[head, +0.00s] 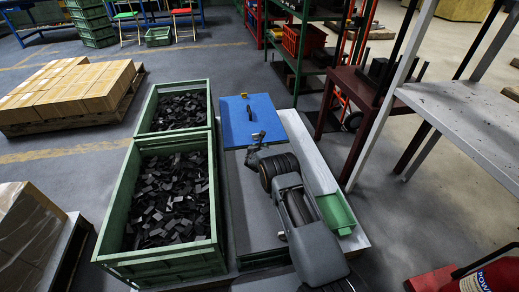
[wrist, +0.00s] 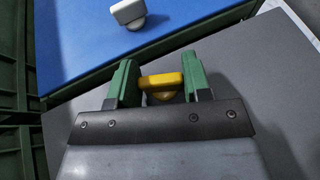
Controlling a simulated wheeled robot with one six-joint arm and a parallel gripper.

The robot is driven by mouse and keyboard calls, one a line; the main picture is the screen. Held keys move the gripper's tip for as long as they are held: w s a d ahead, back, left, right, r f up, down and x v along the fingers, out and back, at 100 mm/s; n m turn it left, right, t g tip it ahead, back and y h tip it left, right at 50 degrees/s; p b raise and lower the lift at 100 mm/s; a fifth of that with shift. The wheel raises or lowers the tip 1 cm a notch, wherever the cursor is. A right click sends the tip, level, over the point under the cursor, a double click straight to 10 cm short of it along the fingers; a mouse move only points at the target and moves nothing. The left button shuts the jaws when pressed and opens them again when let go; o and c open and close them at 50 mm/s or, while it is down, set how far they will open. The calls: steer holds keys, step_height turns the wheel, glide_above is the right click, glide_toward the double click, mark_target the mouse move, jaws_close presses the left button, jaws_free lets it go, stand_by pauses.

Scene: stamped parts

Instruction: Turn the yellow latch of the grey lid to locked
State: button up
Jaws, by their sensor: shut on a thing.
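The yellow latch (wrist: 160,81) sits on the grey lid (wrist: 268,75) near its edge beside the blue lid. Its bar lies roughly left to right in the wrist view, between the green fingers of my gripper (wrist: 158,84). The fingers are shut on the bar's two ends. In the head view my gripper (head: 255,143) is low over the far end of the grey lid (head: 247,205), and the latch cannot be made out there. No marks show whether the latch is at locked.
A blue lid (head: 262,125) with a pale knob (wrist: 127,13) adjoins the grey lid. Green crates (head: 213,215) of dark parts stand to the left. A small green tray (head: 337,212) lies to the right. A grey-topped table (head: 470,120) stands farther right.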

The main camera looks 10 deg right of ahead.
steer(key=shift+a+f+m+g+h+b, duration=0.1)
steer(key=shift+f+m+g+h+b, duration=0.15)
steer(key=shift+m+h+b, duration=0.7)
steer(key=shift+r+m+g+h+b, duration=0.2)
steer(key=shift+m+g+h+b, duration=0.1)
steer(key=shift+m+g+h, duration=1.25)
steer(key=shift+m+h, duration=0.5)
steer(key=o, duration=0.9)
steer(key=shift+s+a+r+p, duration=0.2)
steer(key=shift+r+p, duration=0.15)
steer(key=shift+p, duration=0.15)
steer(key=p+v, duration=0.3)
steer(key=v, duration=0.2)
steer(key=shift+s+a+r+p, duration=0.1)
steer(key=shift+s+r+p, duration=0.05)
steer(key=shift+p, duration=0.15)
steer(key=shift+s+a+r, duration=0.1)
steer(key=shift+s+a, duration=0.35)
